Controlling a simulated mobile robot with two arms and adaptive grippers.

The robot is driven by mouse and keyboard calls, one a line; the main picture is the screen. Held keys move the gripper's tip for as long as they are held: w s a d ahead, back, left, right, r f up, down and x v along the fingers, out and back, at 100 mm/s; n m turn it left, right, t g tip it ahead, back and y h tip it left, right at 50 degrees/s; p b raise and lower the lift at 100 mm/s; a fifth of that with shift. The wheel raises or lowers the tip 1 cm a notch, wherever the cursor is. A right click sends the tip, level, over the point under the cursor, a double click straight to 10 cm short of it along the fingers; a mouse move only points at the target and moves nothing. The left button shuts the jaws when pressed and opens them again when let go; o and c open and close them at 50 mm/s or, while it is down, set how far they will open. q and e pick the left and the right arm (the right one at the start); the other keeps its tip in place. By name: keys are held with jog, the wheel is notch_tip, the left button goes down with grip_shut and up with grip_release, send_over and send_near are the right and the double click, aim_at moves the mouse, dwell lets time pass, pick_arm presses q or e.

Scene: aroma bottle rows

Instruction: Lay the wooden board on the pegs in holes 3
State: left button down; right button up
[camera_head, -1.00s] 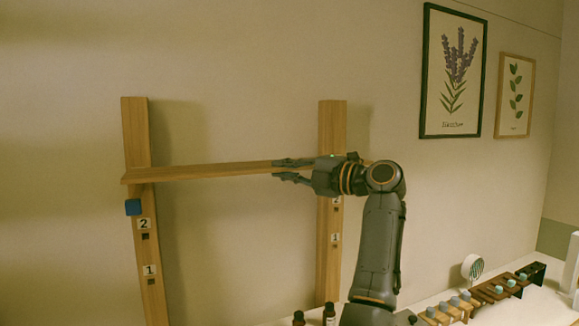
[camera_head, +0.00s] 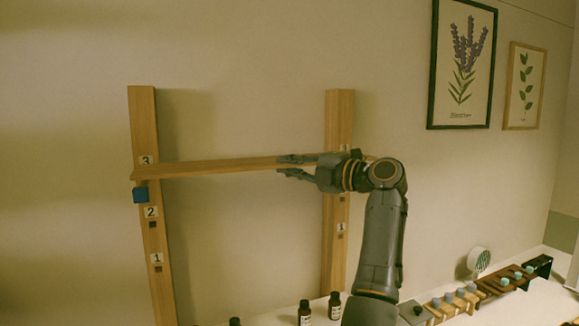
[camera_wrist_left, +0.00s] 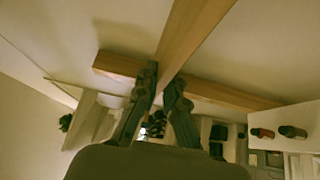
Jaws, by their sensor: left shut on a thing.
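The long wooden board (camera_head: 215,167) spans the two wooden posts, nearly level in the head view. My left gripper (camera_head: 284,168) is shut on it towards its right end; in the left wrist view the board (camera_wrist_left: 198,30) runs between the fingers (camera_wrist_left: 163,88). A blue peg (camera_head: 140,195) sticks out of the left post (camera_head: 143,120), just under the board's left end; I cannot tell whether they touch. The label 3 (camera_head: 146,160) shows just above the board there. The peg area on the right post (camera_head: 339,110) is hidden behind my gripper. My right gripper is out of view.
Small dark bottles (camera_head: 305,313) stand on the white counter below. Wooden stands with blue-grey and teal pieces (camera_head: 470,295) and a round white object (camera_head: 478,260) are at the right. Framed plant pictures (camera_head: 463,65) hang on the wall.

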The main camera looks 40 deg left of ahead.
pick_arm(q)
jog(key=shift+f+b, duration=0.35)
jog(key=shift+f, duration=0.2)
jog(key=c, duration=1.4)
grip_release()
jog(key=shift+d, duration=0.1)
jog(key=d, duration=0.4)
jog(key=w+d, duration=0.1)
jog(key=d, duration=0.6)
jog(key=shift+w+d+f, duration=0.1)
jog(key=shift+w+d, duration=0.2)
jog(key=shift+d, duration=0.1)
